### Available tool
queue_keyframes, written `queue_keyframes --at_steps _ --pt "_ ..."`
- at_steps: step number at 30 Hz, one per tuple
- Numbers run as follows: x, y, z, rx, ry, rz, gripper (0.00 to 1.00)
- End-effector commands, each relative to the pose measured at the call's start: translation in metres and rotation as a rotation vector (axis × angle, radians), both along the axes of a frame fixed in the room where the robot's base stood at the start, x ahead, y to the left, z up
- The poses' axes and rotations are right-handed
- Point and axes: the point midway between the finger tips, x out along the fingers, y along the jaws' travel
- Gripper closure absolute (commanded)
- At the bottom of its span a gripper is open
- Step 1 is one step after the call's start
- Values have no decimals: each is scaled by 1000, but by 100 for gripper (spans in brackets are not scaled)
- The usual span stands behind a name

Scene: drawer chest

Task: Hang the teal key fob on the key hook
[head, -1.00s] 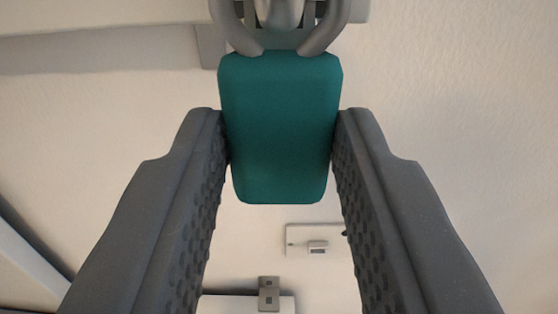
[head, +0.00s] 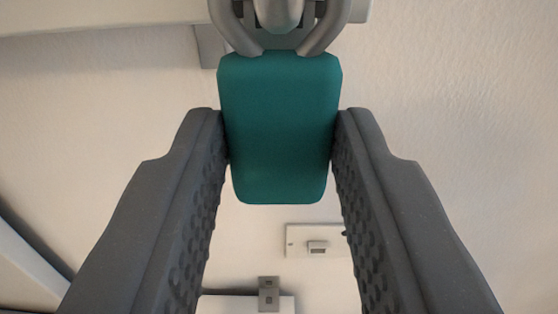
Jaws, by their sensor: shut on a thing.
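The teal key fob (head: 279,128) is in the upper middle of the head view. My gripper (head: 280,135) is shut on it, one ridged finger against each side. A grey metal ring (head: 232,28) rises from the fob's top end and runs out of the picture. A light grey rounded part, seemingly the key hook (head: 279,12), shows inside the ring's outline at the top edge. I cannot tell whether the ring is around it or in front of it.
A pale shelf or rail (head: 100,15) crosses the top left, with a grey bracket (head: 208,46) under it. A white wall plate (head: 312,241) and a grey fitting on a white box (head: 268,294) are below. The wall at right is bare.

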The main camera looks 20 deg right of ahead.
Motion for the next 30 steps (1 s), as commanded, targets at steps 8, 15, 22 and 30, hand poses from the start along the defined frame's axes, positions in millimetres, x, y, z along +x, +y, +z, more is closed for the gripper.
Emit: queue_keyframes --at_steps 8,15,22,30 --pt "0 0 -1 0 0 0 100" --pt "0 0 -5 0 0 0 100" --pt "0 0 -10 0 0 0 100" --pt "0 0 -15 0 1 0 100"
